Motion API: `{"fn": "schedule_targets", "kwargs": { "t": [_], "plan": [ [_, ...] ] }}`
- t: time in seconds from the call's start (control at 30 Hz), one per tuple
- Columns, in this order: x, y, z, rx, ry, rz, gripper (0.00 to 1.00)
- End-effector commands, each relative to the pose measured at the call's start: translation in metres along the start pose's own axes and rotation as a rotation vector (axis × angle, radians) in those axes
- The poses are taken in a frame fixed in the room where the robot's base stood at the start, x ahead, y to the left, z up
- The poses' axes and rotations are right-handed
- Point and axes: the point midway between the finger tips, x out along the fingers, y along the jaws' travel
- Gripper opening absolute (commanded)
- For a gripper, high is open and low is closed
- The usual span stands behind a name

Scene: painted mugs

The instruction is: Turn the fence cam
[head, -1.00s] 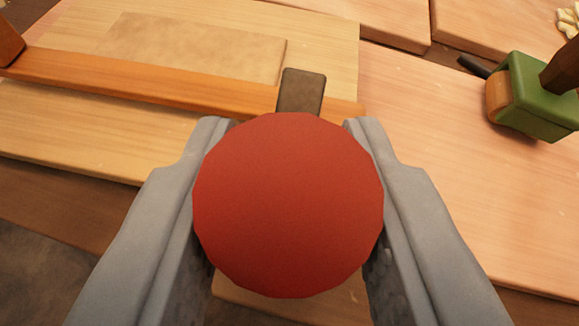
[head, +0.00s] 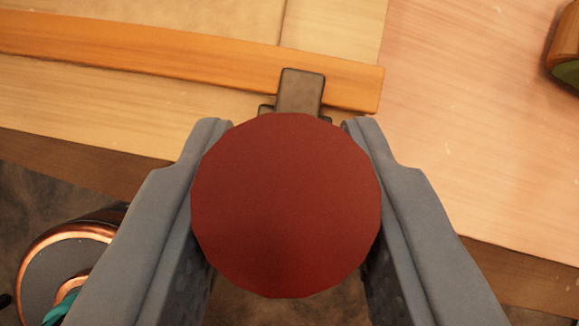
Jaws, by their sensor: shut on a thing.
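A large red round knob (head: 286,205) fills the middle of the head view. My gripper (head: 286,130) is shut on it, with one grey finger on each side. A dark metal piece (head: 300,90) shows just beyond the knob and overlaps the orange wooden fence bar (head: 150,58). The fence bar runs across the pale board from the left and ends just right of the metal piece. The knob hides the lower part of the metal piece, so how they join cannot be seen.
The pale wooden bench top (head: 460,130) is clear on the right. A green and wooden object (head: 566,50) is cut off at the right edge. A dark round thing with a copper rim (head: 65,265) lies at lower left, close to my left finger.

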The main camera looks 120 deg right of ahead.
Motion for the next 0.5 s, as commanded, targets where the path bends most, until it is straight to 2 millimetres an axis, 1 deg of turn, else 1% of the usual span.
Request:
{"fn": "schedule_targets", "kwargs": {
  "t": [0.43, 0.47, 0.5],
  "plan": [
    [0.0016, -0.0005, -0.0004, 0.001, -0.011, -0.004, 0.0],
    [0.0016, -0.0005, -0.0004, 0.001, -0.011, -0.004, 0.34],
    [0.0017, -0.0005, -0.0004, 0.001, -0.011, -0.004, 0.42]
  ]
}}
